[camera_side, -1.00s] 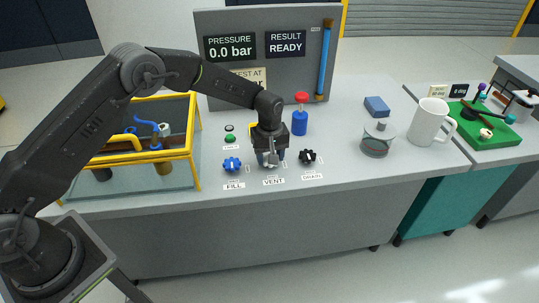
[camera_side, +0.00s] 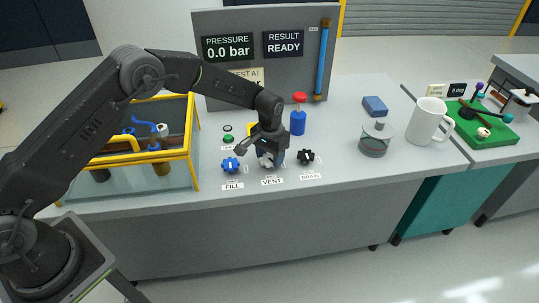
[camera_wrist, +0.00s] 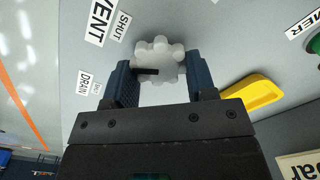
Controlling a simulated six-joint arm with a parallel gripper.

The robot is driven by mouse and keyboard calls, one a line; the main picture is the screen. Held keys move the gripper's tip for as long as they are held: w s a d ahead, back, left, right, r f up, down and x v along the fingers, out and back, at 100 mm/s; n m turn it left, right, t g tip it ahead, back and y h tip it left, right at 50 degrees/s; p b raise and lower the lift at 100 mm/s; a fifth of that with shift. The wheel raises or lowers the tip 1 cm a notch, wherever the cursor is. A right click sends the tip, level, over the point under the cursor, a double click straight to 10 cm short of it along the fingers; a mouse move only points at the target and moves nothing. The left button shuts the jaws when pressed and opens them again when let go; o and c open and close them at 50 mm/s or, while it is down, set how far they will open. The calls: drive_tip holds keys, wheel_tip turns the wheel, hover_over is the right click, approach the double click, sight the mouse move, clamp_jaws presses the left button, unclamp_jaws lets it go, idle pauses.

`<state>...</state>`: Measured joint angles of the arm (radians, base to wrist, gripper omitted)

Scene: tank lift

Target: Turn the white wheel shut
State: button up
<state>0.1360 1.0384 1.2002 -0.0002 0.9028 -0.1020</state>
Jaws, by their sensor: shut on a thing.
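The white wheel (camera_wrist: 160,50) sits above the VENT label (camera_side: 272,181) on the bench front. It is lobed, with a dark pointer bar on it. In the wrist view the bar points left, toward the left finger, not at the small SHUT label (camera_wrist: 122,27). My gripper (camera_wrist: 162,78) has its two blue fingers on either side of the wheel and is shut on it. In the side view the wheel (camera_side: 266,162) shows just below my gripper (camera_side: 271,156), which partly hides it.
A blue wheel (camera_side: 230,164) at FILL stands close on the left and a black wheel (camera_side: 306,157) at DRAIN close on the right. Behind are a red-topped blue valve (camera_side: 298,121) and a grey panel (camera_side: 285,75). A yellow-framed tank (camera_side: 150,185) stands left. A yellow piece (camera_wrist: 255,92) lies near the right finger.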

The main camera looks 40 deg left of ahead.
sight(271, 157)
drive_tip(key=m, duration=0.5)
drive_tip(key=shift+d+m, duration=0.15)
drive_tip(key=shift+m, duration=0.15)
idle(0.4)
drive_tip(key=o, duration=0.9)
wheel_tip(271, 157, up, 14)
drive_tip(key=shift+f, duration=0.1)
